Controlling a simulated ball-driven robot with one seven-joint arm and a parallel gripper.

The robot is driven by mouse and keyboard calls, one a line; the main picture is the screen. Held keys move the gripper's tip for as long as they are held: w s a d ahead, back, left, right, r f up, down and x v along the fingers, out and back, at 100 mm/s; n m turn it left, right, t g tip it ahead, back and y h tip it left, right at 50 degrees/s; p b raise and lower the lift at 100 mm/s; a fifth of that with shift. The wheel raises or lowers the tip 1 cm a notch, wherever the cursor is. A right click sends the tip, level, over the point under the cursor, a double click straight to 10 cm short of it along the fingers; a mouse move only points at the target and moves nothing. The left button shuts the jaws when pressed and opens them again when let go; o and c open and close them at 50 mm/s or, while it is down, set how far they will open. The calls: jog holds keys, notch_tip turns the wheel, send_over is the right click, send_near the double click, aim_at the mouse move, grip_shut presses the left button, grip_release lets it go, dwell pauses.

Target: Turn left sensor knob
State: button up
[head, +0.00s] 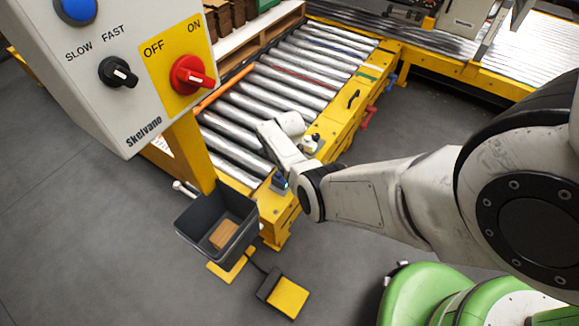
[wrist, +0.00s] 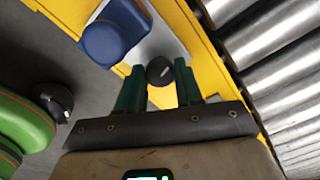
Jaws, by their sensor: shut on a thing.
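In the wrist view, a round black knob (wrist: 160,73) with a light pointer mark sits at the edge of a grey plate on the yellow conveyor frame. My gripper (wrist: 157,68) has its two green fingers on either side of this knob and is shut on it. A blue sensor block (wrist: 103,42) stands beside it on the plate, up and to the left. In the head view the blue block (head: 279,183) shows on the conveyor's near corner, by my arm. My fingers and the knob are hidden there behind my arm.
A roller conveyor (head: 290,75) with a yellow frame runs behind my arm. A control box (head: 125,110) with a black SLOW/FAST knob and red OFF/ON switch stands at upper left. Below are a grey bin (head: 190,232) holding a brown block and a yellow pedal (head: 288,297).

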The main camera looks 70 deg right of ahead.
jog(key=shift+m, duration=1.5)
jog(key=shift+d, duration=0.1)
jog(key=shift+s, duration=0.1)
jog(key=o, duration=0.8)
jog(key=shift+c, duration=0.2)
jog(key=shift+r, duration=0.1)
notch_tip(320, 180, up, 11)
jog(key=p, duration=0.5)
jog(key=shift+f, duration=0.2)
